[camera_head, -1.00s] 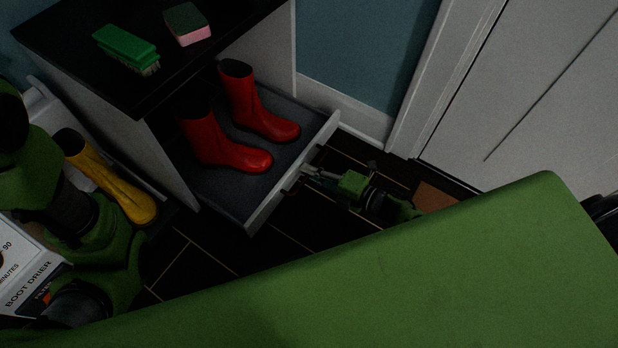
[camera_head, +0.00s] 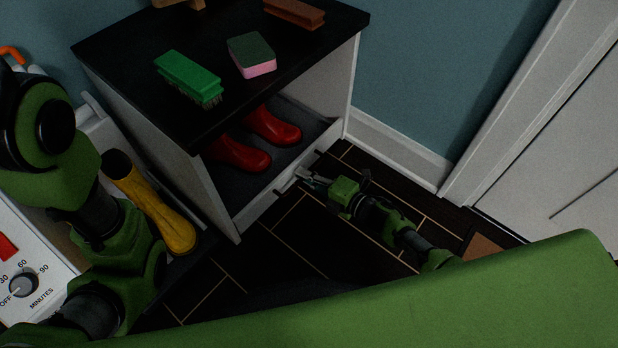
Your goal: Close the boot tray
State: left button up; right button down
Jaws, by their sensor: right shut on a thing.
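The boot tray (camera_head: 262,207) is a drawer with a grey lining and a white front, low in a white cabinet with a black top. It is partly out, and its front stands a little beyond the cabinet's face. Two red boots (camera_head: 243,154) stand in it, their upper parts hidden under the cabinet top. My right gripper (camera_head: 305,176) is at the outer side of the tray front, shut on its dark handle (camera_head: 288,188). My left arm shows at the left edge, but its gripper is out of the picture.
On the cabinet top (camera_head: 215,45) lie a green brush (camera_head: 188,77), a sponge (camera_head: 252,54) and a brown brush (camera_head: 294,12). A yellow boot (camera_head: 160,212) and a white boot drier (camera_head: 28,262) are at the left. Dark floor is open before the cabinet; a door (camera_head: 560,165) is at the right.

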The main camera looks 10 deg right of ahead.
jog(key=shift+w+r, duration=0.15)
jog(key=shift+w, duration=0.2)
jog(key=c, duration=2.5)
grip_release()
jog(key=shift+a, duration=0.1)
jog(key=shift+s+d, duration=0.2)
jog(key=shift+s, duration=0.2)
jog(key=v, duration=1.1)
jog(key=shift+s+d, duration=0.15)
jog(key=shift+d, duration=0.1)
